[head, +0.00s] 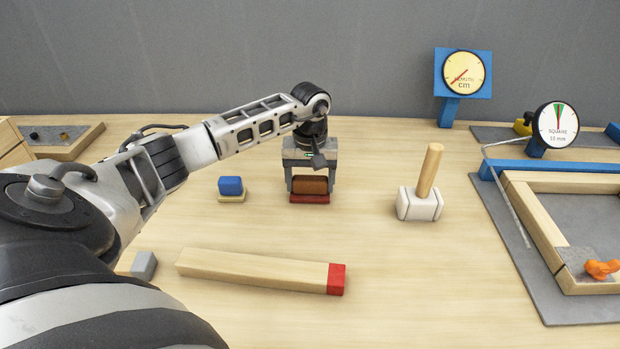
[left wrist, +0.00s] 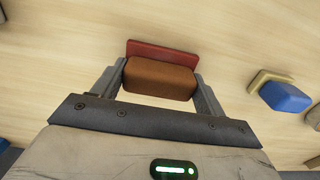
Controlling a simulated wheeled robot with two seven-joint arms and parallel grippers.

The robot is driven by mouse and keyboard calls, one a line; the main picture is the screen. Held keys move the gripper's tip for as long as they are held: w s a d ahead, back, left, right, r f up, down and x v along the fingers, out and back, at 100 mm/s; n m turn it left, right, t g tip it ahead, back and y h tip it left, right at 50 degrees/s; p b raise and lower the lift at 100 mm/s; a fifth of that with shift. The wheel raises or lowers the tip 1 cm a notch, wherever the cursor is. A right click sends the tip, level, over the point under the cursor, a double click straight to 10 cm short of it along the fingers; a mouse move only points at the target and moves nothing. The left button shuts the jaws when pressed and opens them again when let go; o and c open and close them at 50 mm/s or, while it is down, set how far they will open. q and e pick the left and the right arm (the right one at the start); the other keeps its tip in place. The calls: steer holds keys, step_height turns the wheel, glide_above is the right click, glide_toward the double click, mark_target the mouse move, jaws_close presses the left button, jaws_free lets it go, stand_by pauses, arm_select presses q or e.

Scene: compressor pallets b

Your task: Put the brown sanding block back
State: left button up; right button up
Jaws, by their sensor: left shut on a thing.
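The brown sanding block (head: 309,185) is between the fingers of my left gripper (head: 311,186), which is shut on it. The block also shows in the left wrist view (left wrist: 160,78), between both fingers (left wrist: 159,82). A flat red pad (head: 309,198) lies on the table directly under or just in front of the block. Its red edge also shows in the left wrist view (left wrist: 162,53). I cannot tell whether the block touches the pad. My right gripper is in neither view.
A blue block (head: 230,186) on a yellowish pad stands to the left. A white mallet (head: 419,204) stands to the right. A wooden bar with a red end (head: 255,270) lies in front, near a grey block (head: 144,265). A wooden frame (head: 540,225) lies at far right.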

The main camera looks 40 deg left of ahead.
mark_target(310, 178)
arm_select(q)
steer(key=shift+f, duration=0.15)
steer(key=o, duration=1.2)
steer(key=shift+c, duration=0.2)
step_height(310, 178, up, 12)
steer(key=shift+r+b, duration=0.25)
steer(key=shift+b, duration=0.2)
